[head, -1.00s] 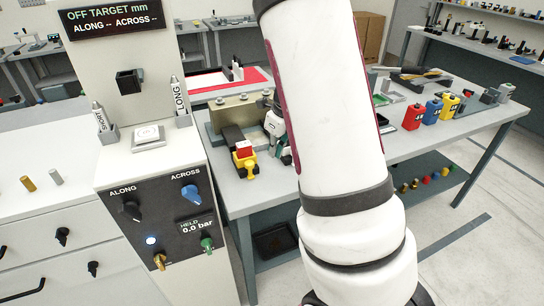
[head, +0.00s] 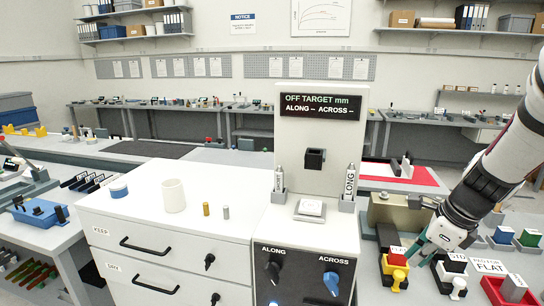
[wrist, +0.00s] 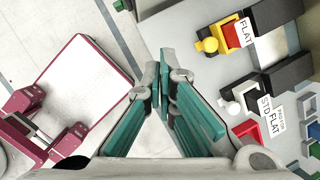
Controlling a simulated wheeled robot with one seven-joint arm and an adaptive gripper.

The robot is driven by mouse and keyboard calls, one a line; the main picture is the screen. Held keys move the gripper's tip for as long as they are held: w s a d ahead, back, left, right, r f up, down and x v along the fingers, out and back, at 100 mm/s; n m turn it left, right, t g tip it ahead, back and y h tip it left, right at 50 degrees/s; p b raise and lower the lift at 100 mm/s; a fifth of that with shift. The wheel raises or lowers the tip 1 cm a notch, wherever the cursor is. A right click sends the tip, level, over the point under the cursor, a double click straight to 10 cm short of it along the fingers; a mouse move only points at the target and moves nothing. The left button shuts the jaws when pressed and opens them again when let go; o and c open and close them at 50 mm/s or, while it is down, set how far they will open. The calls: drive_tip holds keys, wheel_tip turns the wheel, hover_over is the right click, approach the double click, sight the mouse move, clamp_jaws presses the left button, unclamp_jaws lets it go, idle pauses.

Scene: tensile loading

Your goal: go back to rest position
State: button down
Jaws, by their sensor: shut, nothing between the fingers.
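My gripper (head: 421,252) is at the right of the head view, at the end of my white arm. Its teal fingers (wrist: 160,85) are shut and empty in the wrist view.
A white test console (head: 316,140) with a display and knobs stands left of my arm. A white drawer cabinet (head: 160,225) carries a mug (head: 173,195) and small cylinders. A red tray (head: 500,291) lies at the lower right. Pale floor (wrist: 120,25) shows in the wrist view.

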drive_tip(key=s+a+r+n+t+h, duration=0.1)
drive_tip(key=s+a+r+n, duration=0.5)
drive_tip(key=s+n, duration=0.3)
drive_tip(key=s+a+r+n+t, duration=0.1)
drive_tip(key=s+a+r+n, duration=0.6)
drive_tip(key=n, duration=1)
drive_tip(key=shift+s+a+r+h, duration=0.2)
drive_tip(key=shift+s+a+h, duration=0.2)
drive_tip(key=shift+s, duration=1)
